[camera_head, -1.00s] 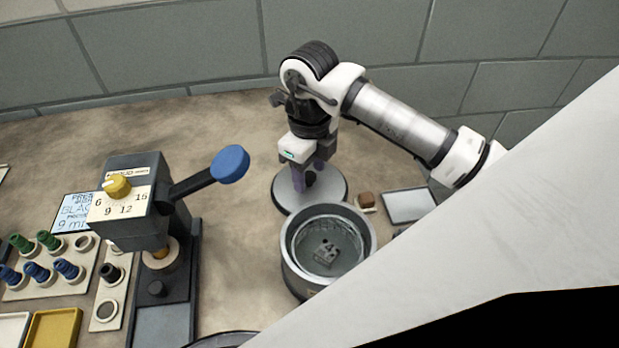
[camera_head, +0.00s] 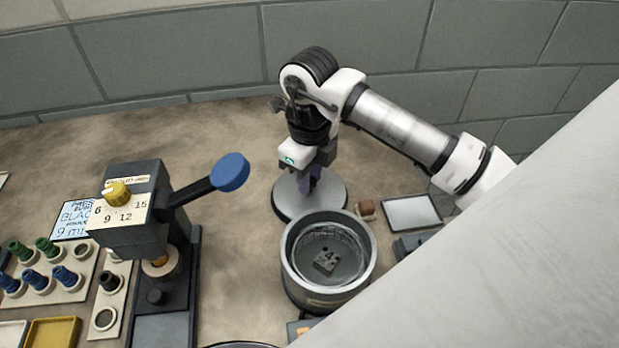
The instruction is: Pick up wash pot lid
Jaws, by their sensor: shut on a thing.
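The wash pot lid (camera_head: 330,198) is a round grey disc behind the wash pot. My gripper (camera_head: 308,186) is over the lid with its fingers pointing down at the lid's middle. It is shut on the lid's knob, which the fingers mostly hide. I cannot tell whether the lid is clear of the bench. The wash pot (camera_head: 290,262) is an open round grey pot in front of the lid, with a small grey block (camera_head: 327,261) inside.
A press with a blue-knobbed lever (camera_head: 230,172) stands to the left. A small brown block (camera_head: 366,208) and a light tray (camera_head: 411,212) lie right of the lid. Racks of coloured pieces (camera_head: 60,285) are at far left. Bench left of the lid is clear.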

